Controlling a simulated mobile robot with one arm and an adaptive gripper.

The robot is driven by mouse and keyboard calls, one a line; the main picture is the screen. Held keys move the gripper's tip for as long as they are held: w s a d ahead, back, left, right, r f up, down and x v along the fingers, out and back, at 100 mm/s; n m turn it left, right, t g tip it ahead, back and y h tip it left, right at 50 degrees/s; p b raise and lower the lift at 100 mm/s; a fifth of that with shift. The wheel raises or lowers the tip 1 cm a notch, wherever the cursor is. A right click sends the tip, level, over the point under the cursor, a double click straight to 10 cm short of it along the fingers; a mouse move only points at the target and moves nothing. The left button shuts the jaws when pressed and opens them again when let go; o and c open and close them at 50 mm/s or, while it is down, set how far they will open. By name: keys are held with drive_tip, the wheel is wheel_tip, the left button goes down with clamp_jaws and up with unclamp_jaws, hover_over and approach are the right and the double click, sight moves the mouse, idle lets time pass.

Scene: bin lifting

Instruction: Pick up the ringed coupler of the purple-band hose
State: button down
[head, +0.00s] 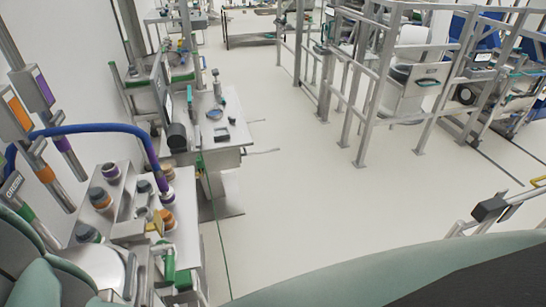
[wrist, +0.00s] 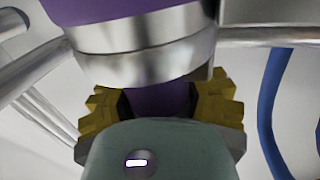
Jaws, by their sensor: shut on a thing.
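In the wrist view my gripper (wrist: 160,100) has its yellow fingers closed on both sides of a purple neck. Above the neck is a wide, shiny metal ring and a purple body, which I take as the purple-band coupler (wrist: 150,62). The tips and part of the neck are hidden behind the pale green housing. In the head view a blue hose (head: 95,128) arcs from the left posts down to a purple-banded end (head: 165,197) at the bench. Blue hose also shows at the right of the wrist view (wrist: 268,105). I cannot clearly make out my gripper in the head view.
A rack (head: 120,213) at the left holds several couplers with orange and purple bands. Posts with orange (head: 20,113) and purple (head: 44,88) labels stand beside it. A steel bench (head: 215,135) stands beyond. The floor (head: 300,200) in the middle is clear; metal railings (head: 365,110) stand to the right.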

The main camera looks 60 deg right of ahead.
drive_tip(key=shift+r, duration=0.1)
wheel_tip(320, 180, up, 10)
drive_tip(key=p, duration=0.8)
idle(0.3)
